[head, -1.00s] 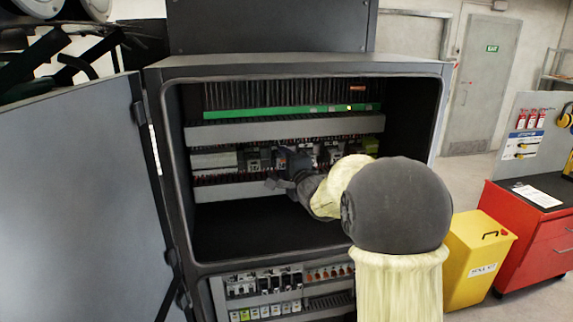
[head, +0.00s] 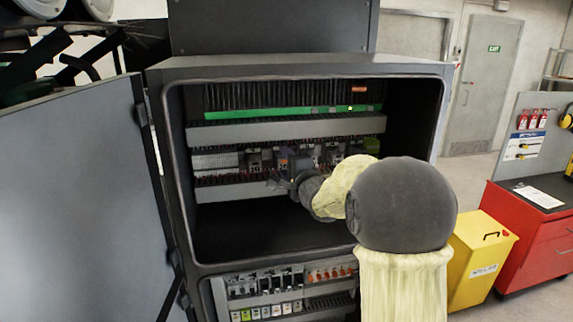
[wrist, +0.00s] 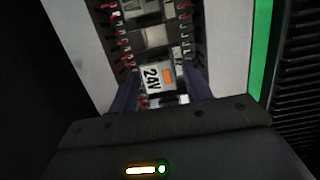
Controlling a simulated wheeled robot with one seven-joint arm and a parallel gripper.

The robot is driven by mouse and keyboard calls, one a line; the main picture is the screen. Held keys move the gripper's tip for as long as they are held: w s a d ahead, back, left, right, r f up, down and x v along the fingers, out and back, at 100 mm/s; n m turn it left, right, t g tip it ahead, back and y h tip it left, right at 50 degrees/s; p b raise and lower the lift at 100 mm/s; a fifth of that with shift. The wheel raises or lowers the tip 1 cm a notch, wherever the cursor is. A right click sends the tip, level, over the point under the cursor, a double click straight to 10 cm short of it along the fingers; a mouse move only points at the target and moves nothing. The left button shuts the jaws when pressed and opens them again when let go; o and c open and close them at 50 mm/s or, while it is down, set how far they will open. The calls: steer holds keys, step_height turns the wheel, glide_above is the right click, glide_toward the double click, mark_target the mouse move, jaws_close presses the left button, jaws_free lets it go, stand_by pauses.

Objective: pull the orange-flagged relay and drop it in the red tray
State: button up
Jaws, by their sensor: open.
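In the wrist view, a relay with a white "24V" label (wrist: 151,79) and a small orange flag (wrist: 168,75) sits in the row inside the cabinet. My gripper (wrist: 160,98) is open, with one dark finger on each side of this relay; I cannot tell whether they touch it. In the head view my gripper (head: 281,181) reaches into the cabinet at the middle row, and my arm hides part of that row. No red tray can be made out in either view.
The open cabinet (head: 450,90) has its door (head: 70,190) swung out at left. Other modules (wrist: 155,38) line the same row. A yellow bin (head: 478,262) and a red tool cabinet (head: 535,240) stand at right. The cabinet floor below the row is clear.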

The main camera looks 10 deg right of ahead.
steer(key=shift+c, duration=0.4)
steer(key=c, duration=0.9)
steer(key=shift+f, duration=0.1)
steer(key=shift+s, duration=0.1)
steer(key=shift+s, duration=0.4)
steer(key=shift+s, duration=0.1)
steer(key=shift+s, duration=0.35)
steer(key=shift+s+b, duration=0.25)
steer(key=shift+b, duration=0.05)
